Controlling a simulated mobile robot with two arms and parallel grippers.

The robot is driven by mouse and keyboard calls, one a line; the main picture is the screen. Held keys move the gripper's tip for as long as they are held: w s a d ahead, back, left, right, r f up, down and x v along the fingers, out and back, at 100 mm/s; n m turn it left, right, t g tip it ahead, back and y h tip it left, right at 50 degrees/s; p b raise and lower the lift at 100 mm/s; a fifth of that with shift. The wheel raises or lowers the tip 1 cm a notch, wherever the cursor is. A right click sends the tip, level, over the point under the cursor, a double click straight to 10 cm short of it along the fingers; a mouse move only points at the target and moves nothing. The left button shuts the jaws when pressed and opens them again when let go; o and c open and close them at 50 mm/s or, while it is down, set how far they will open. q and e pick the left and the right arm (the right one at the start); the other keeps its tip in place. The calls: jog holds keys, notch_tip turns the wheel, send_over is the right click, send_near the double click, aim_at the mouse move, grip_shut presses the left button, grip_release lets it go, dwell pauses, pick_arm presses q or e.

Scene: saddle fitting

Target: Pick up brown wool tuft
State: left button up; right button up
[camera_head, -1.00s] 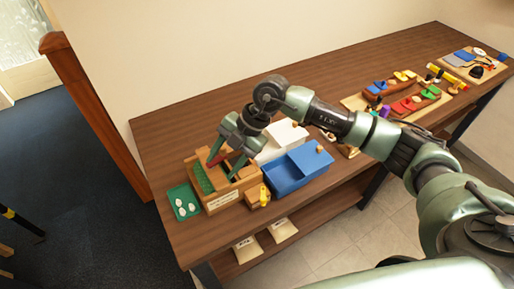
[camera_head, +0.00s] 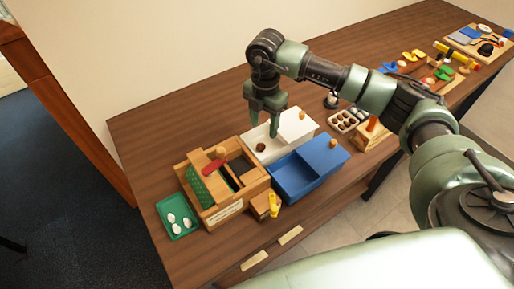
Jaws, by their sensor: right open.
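A small dark brown tuft (camera_head: 261,147) lies in the open left part of the white box (camera_head: 300,127). My right gripper (camera_head: 265,130) points down just above the white box, with its two fingers apart and nothing between them. In the picture its fingertips are just above the tuft; I cannot tell the exact height gap. My left gripper is not in view.
A blue box (camera_head: 325,158) stands in front of the white one. To the left are a wooden box (camera_head: 222,213) with a red-handled piece (camera_head: 213,165) and a green tray (camera_head: 178,215) with white pieces. A tray of small brown pieces (camera_head: 346,120) stands right.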

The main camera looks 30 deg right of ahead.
aim_at(261, 145)
jog(key=shift+w+f, duration=0.3)
jog(key=shift+f, duration=0.4)
jog(key=shift+w+f+b, duration=0.25)
jog(key=shift+w+b, duration=0.05)
jog(key=shift+b, duration=0.05)
jog(key=shift+w+f, duration=0.1)
jog(key=shift+f, duration=0.2)
jog(key=shift+s+f+p, duration=0.2)
jog(key=shift+f+p, duration=0.3)
jog(key=shift+f, duration=0.2)
jog(key=f+p, duration=0.1)
jog(key=f, duration=0.1)
jog(key=f+p, duration=0.1)
jog(key=f, duration=0.1)
jog(key=shift+s+a+f, duration=0.2)
jog(key=shift+f, duration=0.55)
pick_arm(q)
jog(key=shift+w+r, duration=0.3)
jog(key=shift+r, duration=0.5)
pick_arm(e)
grip_shut()
